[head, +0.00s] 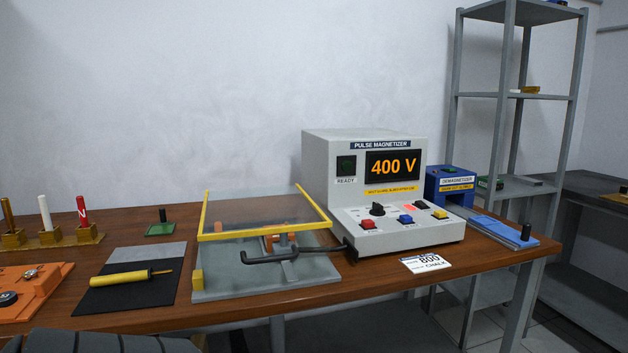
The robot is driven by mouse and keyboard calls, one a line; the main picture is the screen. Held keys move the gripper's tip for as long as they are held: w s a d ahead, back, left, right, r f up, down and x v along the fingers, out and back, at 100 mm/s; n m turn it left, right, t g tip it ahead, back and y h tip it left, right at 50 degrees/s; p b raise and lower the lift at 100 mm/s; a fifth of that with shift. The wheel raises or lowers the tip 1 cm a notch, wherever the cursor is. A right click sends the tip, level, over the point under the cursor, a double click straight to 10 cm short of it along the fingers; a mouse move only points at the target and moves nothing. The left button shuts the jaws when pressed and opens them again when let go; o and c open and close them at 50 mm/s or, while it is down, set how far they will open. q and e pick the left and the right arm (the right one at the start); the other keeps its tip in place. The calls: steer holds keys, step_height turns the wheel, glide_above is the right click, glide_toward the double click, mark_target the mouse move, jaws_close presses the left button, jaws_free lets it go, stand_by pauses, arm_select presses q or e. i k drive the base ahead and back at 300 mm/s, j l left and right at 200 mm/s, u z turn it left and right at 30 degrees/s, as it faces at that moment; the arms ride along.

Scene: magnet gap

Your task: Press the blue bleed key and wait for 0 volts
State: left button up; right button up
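The pulse magnetizer (318,170) stands on the wooden table, a light grey box with a sloping front panel. Its display (393,166) reads 400 V in orange. The blue bleed key (405,219) is on the front panel, between a red key (368,224) on its left and a yellow key (440,214) on its right. The READY window (346,166) looks dark green. Nothing touches the blue key. Neither of my grippers shows in the head view.
A fixture with a clear yellow-framed guard (265,209) stands left of the magnetizer; a black cable joins them. A card (426,262) lies in front. A blue demagnetizer (449,184) is at right. A yellow-handled tool (125,279) lies on a black mat (110,299).

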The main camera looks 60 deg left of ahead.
mark_target(406, 218)
steer(key=u, duration=1.55)
